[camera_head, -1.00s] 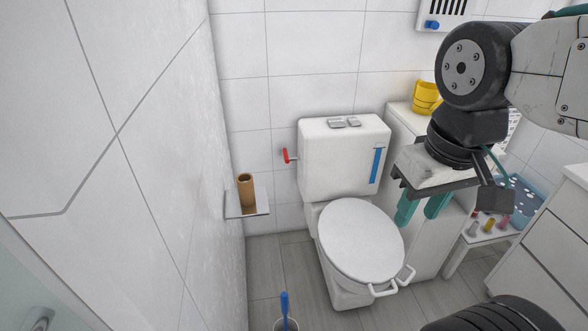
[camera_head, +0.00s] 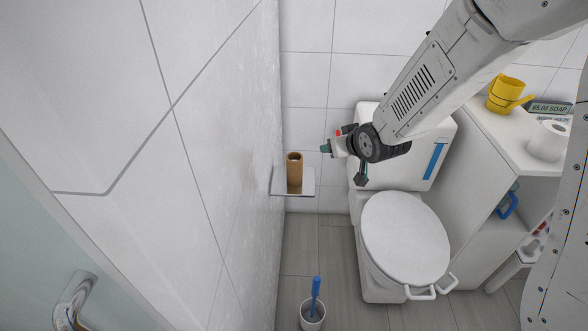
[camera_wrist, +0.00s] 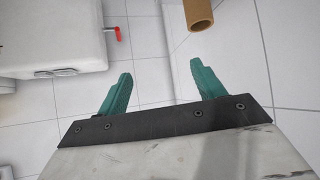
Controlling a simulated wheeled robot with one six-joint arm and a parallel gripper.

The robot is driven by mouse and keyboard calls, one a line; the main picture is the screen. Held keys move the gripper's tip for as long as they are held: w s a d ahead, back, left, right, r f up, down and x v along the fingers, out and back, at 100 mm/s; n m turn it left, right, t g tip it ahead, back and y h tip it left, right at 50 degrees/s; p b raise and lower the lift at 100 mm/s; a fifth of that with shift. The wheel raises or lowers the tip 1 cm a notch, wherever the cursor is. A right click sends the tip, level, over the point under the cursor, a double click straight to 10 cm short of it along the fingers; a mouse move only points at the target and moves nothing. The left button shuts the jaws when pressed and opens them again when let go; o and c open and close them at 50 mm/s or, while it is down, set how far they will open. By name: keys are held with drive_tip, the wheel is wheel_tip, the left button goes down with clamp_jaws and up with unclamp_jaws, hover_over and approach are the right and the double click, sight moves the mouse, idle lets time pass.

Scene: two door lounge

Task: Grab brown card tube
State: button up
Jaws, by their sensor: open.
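The brown card tube (camera_head: 294,172) stands upright on a small shelf (camera_head: 281,187) fixed to the left wall in the head view. My gripper (camera_head: 325,147) is to the right of the tube and a little above it, apart from it. In the wrist view, the tube (camera_wrist: 198,14) shows at the top edge, partly cut off, beyond the right fingertip. My gripper (camera_wrist: 158,82) shows there with its two green fingers spread apart and nothing between them.
A white toilet (camera_head: 405,237) stands right of the shelf, below my arm. A brush holder (camera_head: 312,318) with a blue-handled brush is on the floor.

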sight(299, 162)
drive_tip(key=a+f+y, duration=0.1)
drive_tip(key=a+f, duration=0.1)
drive_tip(key=f, duration=0.1)
drive_tip(key=w+a+f+n+t+y, duration=0.1)
drive_tip(key=a+f, duration=0.2)
drive_tip(key=w+a+f+t+y, duration=0.1)
drive_tip(key=a+f, duration=0.2)
drive_tip(key=shift+w+a+f, duration=0.15)
drive_tip(key=shift+a+f, duration=0.1)
drive_tip(key=shift+f, duration=0.05)
drive_tip(key=x, duration=0.7)
drive_tip(key=shift+w+a+f, duration=0.1)
drive_tip(key=shift+a, duration=0.1)
drive_tip(key=c, duration=1)
